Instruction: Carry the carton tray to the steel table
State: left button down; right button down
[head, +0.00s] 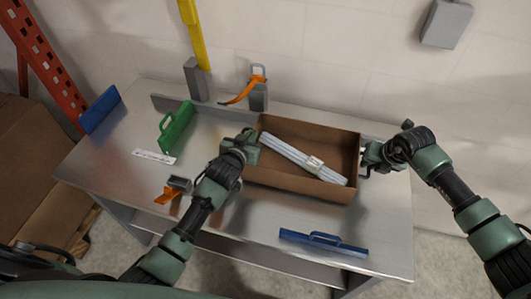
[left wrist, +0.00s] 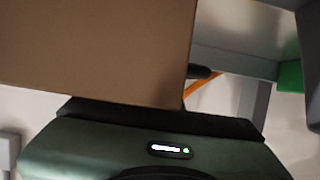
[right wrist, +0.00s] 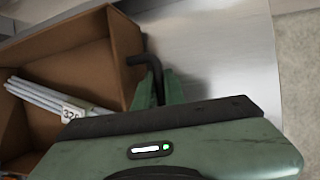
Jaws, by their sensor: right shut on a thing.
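The carton tray (head: 305,187) is an open brown box over the right part of the steel table (head: 262,222). Pale rods with a white label (head: 300,158) lie in it. My left gripper (head: 250,146) is at the tray's left end. In the left wrist view the tray's brown wall (left wrist: 95,50) hides most of the fingers, so their opening is unclear. My right gripper (head: 367,158) is shut on the tray's right end wall, which also shows in the right wrist view (right wrist: 125,50). I cannot tell whether the tray touches the tabletop.
A blue-handled tool (head: 323,242) lies near the table's front edge. A green-handled tool (head: 176,128), a blue block (head: 99,109) and an orange dispenser (head: 172,190) are on the left. Grey holders (head: 197,82) stand along the back. An orange rack (head: 45,62) is at far left.

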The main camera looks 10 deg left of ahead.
pick_arm(q)
jog(key=shift+f+b, duration=0.5)
jog(key=shift+f, duration=0.2)
pick_arm(e)
jog(key=shift+f, duration=0.7)
pick_arm(q)
jog(key=c, duration=1.6)
grip_release()
jog(key=shift+r, duration=0.1)
pick_arm(e)
jog(key=c, duration=1.5)
grip_release()
jog(key=shift+r, duration=0.1)
pick_arm(q)
jog(key=shift+s, duration=0.2)
jog(key=v, duration=1.1)
jog(key=shift+s, duration=0.2)
pick_arm(e)
jog(key=shift+s, duration=0.1)
jog(key=shift+d+r, duration=0.1)
jog(key=shift+r, duration=0.05)
pick_arm(q)
jog(key=shift+s+r, duration=0.15)
pick_arm(e)
jog(key=v, duration=1.1)
jog(key=shift+s+r, duration=0.15)
jog(key=shift+r, duration=0.15)
